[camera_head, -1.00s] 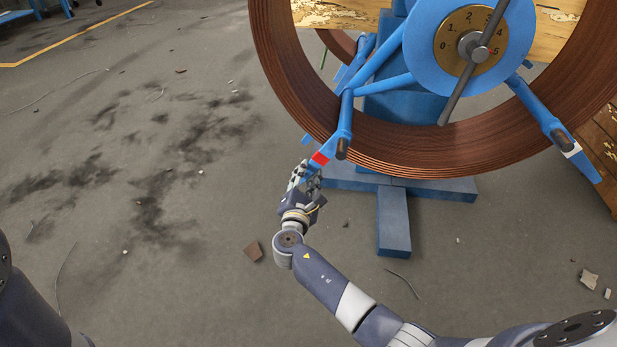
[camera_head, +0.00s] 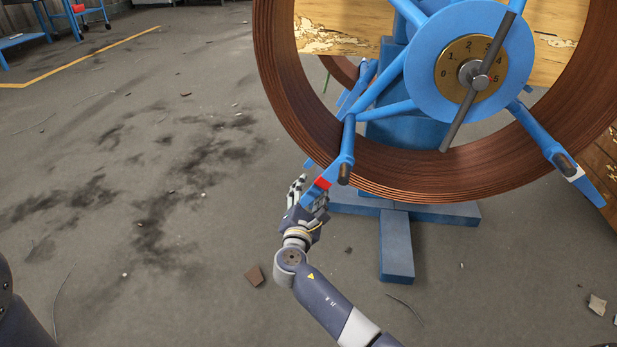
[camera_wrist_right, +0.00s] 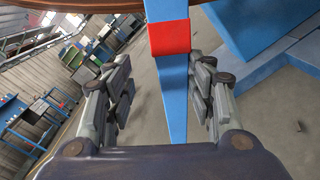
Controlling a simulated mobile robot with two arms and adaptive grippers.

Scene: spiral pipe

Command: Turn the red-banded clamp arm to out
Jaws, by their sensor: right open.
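The red-banded clamp arm is a blue bar with a red band (camera_head: 323,183), at the lower left of the coil on the blue reel. In the right wrist view its red band (camera_wrist_right: 170,38) is upper middle and its tapered blue end runs down between the fingers. My right gripper (camera_head: 308,191) is open around this blue end, one finger on each side, with visible gaps in the wrist view (camera_wrist_right: 165,95). The copper pipe coil (camera_head: 420,175) hangs on the reel just above. My left gripper is not in view.
A white-banded clamp arm (camera_head: 575,172) is at the lower right of the coil. The hub has a numbered dial (camera_head: 452,58) and a grey lever (camera_head: 463,118). The blue stand foot (camera_head: 397,250) is on the floor right of my gripper. The floor at left is mostly clear.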

